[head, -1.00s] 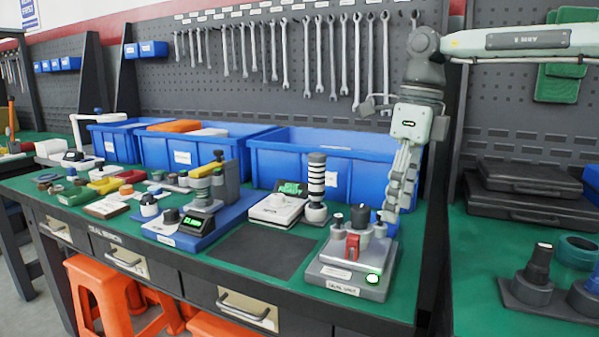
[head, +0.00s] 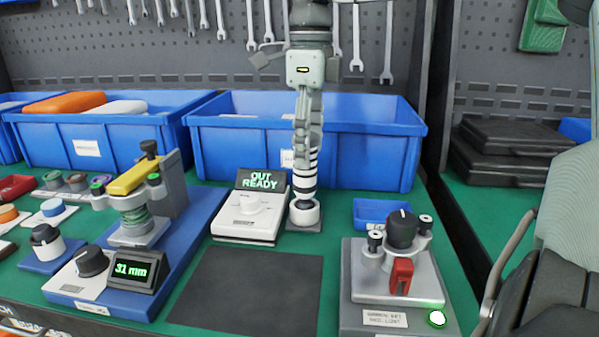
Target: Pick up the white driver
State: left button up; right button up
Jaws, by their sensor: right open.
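The white driver, a white handle with black bands, stands upright in a holder with a white collar on a small dark base in the head view (head: 304,190). My right gripper (head: 303,148) comes down from above and overlaps the upper part of the driver, hiding its top. Its jaws are open. Whether the fingers touch the handle or straddle it, I cannot tell. My left gripper is not in view.
A white control box (head: 245,228) reading "OUT READY" stands close left of the driver. A blue bin (head: 380,160) is behind it. A grey fixture (head: 397,280) with a red lever is at front right. A bare dark mat (head: 245,290) lies in front.

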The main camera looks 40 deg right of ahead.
aim_at(306, 173)
jog(key=f, duration=0.5)
jog(key=shift+a+f, duration=0.25)
jog(key=shift+a, duration=0.05)
jog(key=shift+r, duration=0.1)
grip_shut()
jog(key=shift+r, duration=0.1)
jog(key=shift+r, duration=0.55)
jog(key=r, duration=0.3)
jog(key=shift+w+a+r, duration=0.25)
jog(key=shift+w, duration=0.05)
jog(key=w+a+r, duration=0.6)
jog(key=w+a, duration=0.1)
jog(key=a, duration=0.1)
jog(key=shift+w, duration=0.25)
